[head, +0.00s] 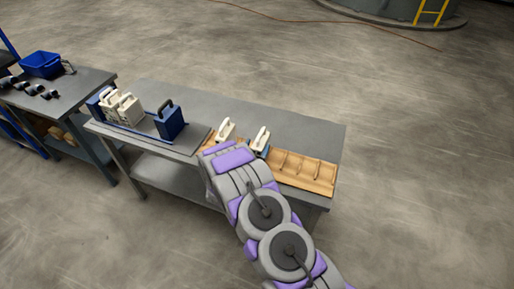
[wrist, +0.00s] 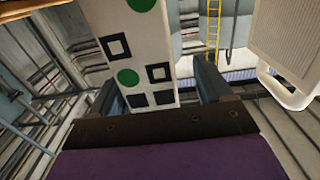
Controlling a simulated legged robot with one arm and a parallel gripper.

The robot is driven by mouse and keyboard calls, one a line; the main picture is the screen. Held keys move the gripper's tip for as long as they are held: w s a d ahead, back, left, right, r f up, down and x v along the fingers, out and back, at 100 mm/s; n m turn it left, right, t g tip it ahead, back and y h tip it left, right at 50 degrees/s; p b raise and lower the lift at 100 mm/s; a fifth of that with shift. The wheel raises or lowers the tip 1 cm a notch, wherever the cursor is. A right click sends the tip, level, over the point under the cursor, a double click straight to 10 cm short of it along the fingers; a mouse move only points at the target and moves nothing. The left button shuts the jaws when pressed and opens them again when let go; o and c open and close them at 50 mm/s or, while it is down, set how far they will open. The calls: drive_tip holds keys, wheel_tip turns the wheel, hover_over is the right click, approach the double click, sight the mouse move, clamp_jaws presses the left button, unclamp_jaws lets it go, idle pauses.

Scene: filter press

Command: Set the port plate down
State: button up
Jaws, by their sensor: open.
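In the wrist view, a white plate (wrist: 145,55) with green discs and black squares runs between the two dark fingers of my gripper (wrist: 158,78). Gaps show on both sides of it, and my gripper is open. Which plate is the port plate is not clear. At the right of the wrist view is a cream ribbed plate (wrist: 288,45) with a loop handle. In the head view, two cream handled plates (head: 225,131) (head: 260,140) stand at the wooden slotted rack (head: 305,171). My arm hides my gripper and part of the rack there.
The grey bench (head: 290,124) has clear space behind the rack. Several cream and blue handled plates, including a blue one (head: 169,121), stand at its left end. A second table (head: 95,83) at far left holds a blue bin (head: 41,65) and small dark parts.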

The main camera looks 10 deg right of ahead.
drive_tip(key=p+v, duration=0.1)
drive_tip(key=v, duration=1)
drive_tip(key=shift+s, duration=0.35)
